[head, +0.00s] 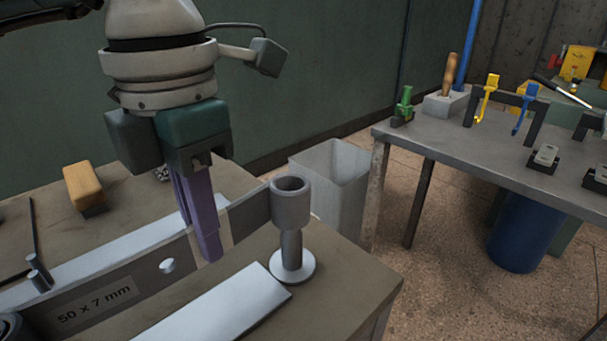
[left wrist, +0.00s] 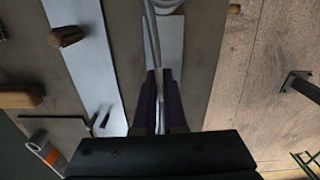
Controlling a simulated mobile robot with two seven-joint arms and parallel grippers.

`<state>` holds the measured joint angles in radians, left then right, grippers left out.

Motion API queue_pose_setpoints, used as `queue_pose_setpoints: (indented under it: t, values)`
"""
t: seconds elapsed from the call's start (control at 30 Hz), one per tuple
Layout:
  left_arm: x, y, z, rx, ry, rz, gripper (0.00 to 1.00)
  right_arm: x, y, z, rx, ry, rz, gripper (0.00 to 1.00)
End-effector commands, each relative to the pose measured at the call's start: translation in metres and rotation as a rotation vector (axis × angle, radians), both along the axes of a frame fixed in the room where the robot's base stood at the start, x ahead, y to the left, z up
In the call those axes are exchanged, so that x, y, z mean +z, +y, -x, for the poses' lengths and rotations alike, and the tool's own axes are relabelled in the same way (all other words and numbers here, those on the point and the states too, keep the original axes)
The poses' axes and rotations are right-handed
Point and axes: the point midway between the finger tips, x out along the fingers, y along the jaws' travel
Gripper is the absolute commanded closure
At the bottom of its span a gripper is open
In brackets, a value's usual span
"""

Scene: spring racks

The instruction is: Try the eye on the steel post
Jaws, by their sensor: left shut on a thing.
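A long grey spring leaf (head: 140,281), marked "50 x 7 mm", stands on edge above the table. Its rolled eye (head: 290,203) is at the right end, hollow and upright. The steel post (head: 291,247) rises from a round pale base (head: 292,267) directly under the eye. The post's top is hidden by the eye, so I cannot tell if it is inside. My left gripper (head: 208,240) points down and is shut on the leaf, left of the eye. In the left wrist view the gripper (left wrist: 160,115) grips the leaf (left wrist: 152,40) edge-on. My right gripper is out of view.
Flat pale strips lie on the table (head: 360,283) on both sides of the leaf. A wooden block (head: 84,185) sits behind at left. A grey bin (head: 335,175) stands beyond the table. A second bench (head: 430,140) at right carries green, yellow and blue tools.

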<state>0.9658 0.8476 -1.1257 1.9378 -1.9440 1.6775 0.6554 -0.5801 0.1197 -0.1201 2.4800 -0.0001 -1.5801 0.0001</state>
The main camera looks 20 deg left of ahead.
Motion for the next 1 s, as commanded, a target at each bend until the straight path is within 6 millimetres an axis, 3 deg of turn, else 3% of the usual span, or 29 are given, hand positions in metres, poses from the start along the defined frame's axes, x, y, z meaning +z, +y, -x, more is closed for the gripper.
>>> queue_pose_setpoints:
  t: [1.0]
  values:
    - [-0.021, 0.000, -0.001, 0.000, -0.004, 0.001, 1.00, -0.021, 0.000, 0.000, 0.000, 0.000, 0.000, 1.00]
